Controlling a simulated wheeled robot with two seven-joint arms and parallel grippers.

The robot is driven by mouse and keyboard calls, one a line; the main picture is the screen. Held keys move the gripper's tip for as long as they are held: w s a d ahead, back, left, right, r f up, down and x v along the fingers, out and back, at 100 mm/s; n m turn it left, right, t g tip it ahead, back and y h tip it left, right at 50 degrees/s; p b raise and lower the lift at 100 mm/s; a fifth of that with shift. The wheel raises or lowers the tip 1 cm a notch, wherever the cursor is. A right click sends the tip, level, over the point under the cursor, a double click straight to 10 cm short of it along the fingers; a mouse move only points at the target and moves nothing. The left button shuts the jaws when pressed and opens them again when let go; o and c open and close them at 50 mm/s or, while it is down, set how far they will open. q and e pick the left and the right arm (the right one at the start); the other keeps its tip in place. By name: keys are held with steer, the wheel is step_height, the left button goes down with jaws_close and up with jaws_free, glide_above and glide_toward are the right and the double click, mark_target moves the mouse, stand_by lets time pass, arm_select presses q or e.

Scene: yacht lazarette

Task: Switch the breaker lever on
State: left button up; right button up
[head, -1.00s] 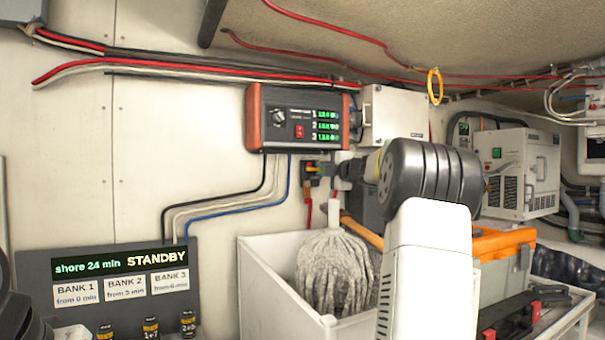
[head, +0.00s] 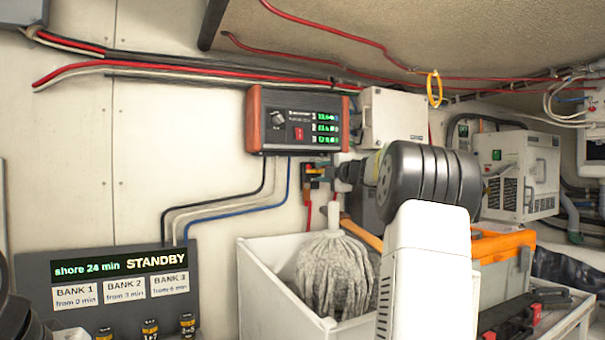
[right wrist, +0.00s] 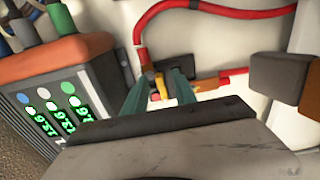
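The breaker (head: 307,181) is a small dark unit with red on it, low on the wall under the charger panel. My right gripper (head: 320,171) reaches it from the right, fingertips at its front. In the right wrist view, the two teal fingers of the right gripper (right wrist: 157,88) stand apart on either side of a small yellow lever (right wrist: 159,82). I cannot tell whether either finger touches it. The lever's exact position is hard to read because fingers and wrist hide part of the breaker. My left gripper is not in view.
The charger panel (head: 297,120) with green readouts hangs just above the breaker. A red cable (right wrist: 210,10) runs close to the fingers. A white bin (head: 266,289) with a grey mop head (head: 335,276) stands below. A grey box (head: 394,118) is mounted to the right.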

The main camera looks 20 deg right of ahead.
steer(key=s+d, duration=0.1)
steer(key=s, duration=0.6)
steer(key=shift+s, duration=0.4)
